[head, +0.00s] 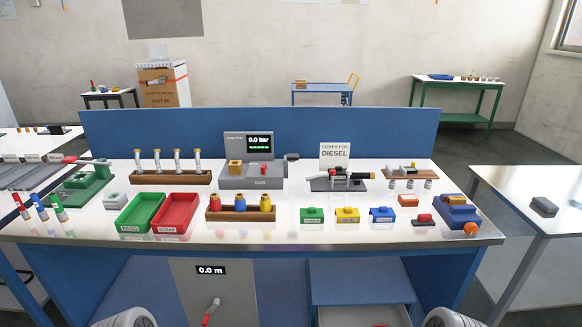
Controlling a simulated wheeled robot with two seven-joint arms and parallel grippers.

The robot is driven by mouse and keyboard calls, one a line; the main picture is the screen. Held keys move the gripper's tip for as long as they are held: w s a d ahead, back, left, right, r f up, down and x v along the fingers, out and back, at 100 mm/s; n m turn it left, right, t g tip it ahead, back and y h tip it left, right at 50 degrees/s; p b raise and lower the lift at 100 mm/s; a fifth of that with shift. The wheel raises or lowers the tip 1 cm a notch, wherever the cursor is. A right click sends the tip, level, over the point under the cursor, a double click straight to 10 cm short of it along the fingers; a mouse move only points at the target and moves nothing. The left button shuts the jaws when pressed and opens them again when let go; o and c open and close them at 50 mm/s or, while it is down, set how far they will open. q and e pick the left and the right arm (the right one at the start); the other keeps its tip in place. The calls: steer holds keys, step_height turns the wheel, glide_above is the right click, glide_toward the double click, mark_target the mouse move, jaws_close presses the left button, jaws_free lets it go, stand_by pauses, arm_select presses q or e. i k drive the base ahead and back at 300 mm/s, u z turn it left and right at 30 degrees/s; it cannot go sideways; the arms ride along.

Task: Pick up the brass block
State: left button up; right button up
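A small golden, brass-coloured block (235,167) sits on the left part of the grey leak-test device (262,182), in front of its upright panel. The device stands at the back middle of the white table. It is the only brass-coloured block I can make out. Only white rounded parts of my arms show at the bottom edge, left and right. Neither gripper is in view, and nothing is seen touching the block.
A wooden rack (171,178) of upright pieces stands left of the device. Green (140,212) and red (175,213) trays and a wooden holder (241,213) with coloured-topped pieces lie in front. A "DIESEL" sign (335,155) and black nozzle stand right. A blue panel (330,132) closes the back.

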mark_target(451, 199)
steer(key=z, duration=1.2)
steer(key=i, duration=0.15)
steer(key=u, duration=0.2)
